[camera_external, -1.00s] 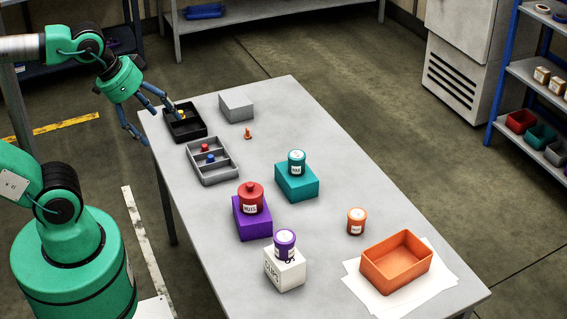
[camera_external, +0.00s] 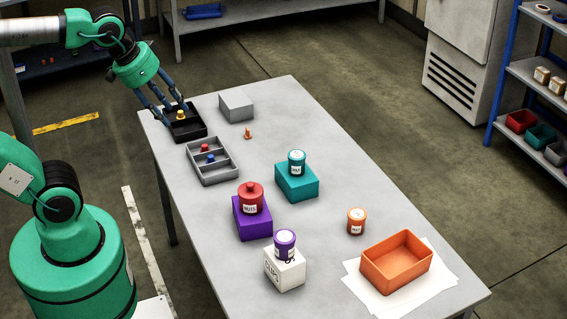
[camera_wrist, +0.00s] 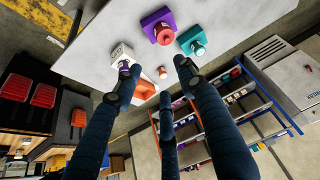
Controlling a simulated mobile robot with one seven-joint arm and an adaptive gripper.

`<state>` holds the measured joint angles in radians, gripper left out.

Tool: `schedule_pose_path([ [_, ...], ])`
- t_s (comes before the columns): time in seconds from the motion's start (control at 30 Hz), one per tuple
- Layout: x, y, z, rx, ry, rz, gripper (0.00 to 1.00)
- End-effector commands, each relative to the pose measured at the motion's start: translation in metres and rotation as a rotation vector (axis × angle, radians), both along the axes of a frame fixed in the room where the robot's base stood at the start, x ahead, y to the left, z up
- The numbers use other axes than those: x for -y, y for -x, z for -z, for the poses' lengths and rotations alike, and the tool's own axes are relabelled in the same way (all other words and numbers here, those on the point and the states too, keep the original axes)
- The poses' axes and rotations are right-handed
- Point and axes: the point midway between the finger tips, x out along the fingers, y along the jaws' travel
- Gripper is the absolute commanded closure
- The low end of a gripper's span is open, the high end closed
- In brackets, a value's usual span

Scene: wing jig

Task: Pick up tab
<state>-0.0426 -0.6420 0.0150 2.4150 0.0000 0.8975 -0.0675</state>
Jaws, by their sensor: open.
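No part is clearly marked as the tab, and I cannot tell which piece it is. A small yellow piece (camera_external: 180,115) sits in the black tray (camera_external: 188,136) at the table's far left. A red piece (camera_external: 205,148) and a blue piece (camera_external: 211,159) lie in the grey divided tray (camera_external: 218,180). A small orange piece (camera_external: 248,134) stands on the bare table. My gripper (camera_external: 173,112) is open, its fingers over the black tray beside the yellow piece; whether they touch anything is unclear. In the wrist view my gripper (camera_wrist: 152,84) has spread, empty fingers.
A grey block (camera_external: 237,106) stands right of the black tray. Jars stand on the teal block (camera_external: 297,184), purple block (camera_external: 252,219) and white block (camera_external: 285,272). An orange jar (camera_external: 356,222) and orange bin (camera_external: 397,266) are at the near right. The table's right side has free room.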

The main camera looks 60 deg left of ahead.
Motion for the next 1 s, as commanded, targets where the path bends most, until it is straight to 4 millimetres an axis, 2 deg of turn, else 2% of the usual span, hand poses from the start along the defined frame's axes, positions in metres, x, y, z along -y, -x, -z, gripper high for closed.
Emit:
schedule_pose_path([
  [0.23,-0.024,-0.055,-0.014,-0.046,0.038,-0.129,0.59],
  [0.5,-0.057,-0.117,-0.017,-0.091,0.079,-0.275,0.59],
  [0.73,-0.092,-0.168,-0.01,-0.126,0.114,-0.4,0.59],
  [1.0,-0.138,-0.225,0.011,-0.168,0.152,-0.547,0.59],
])
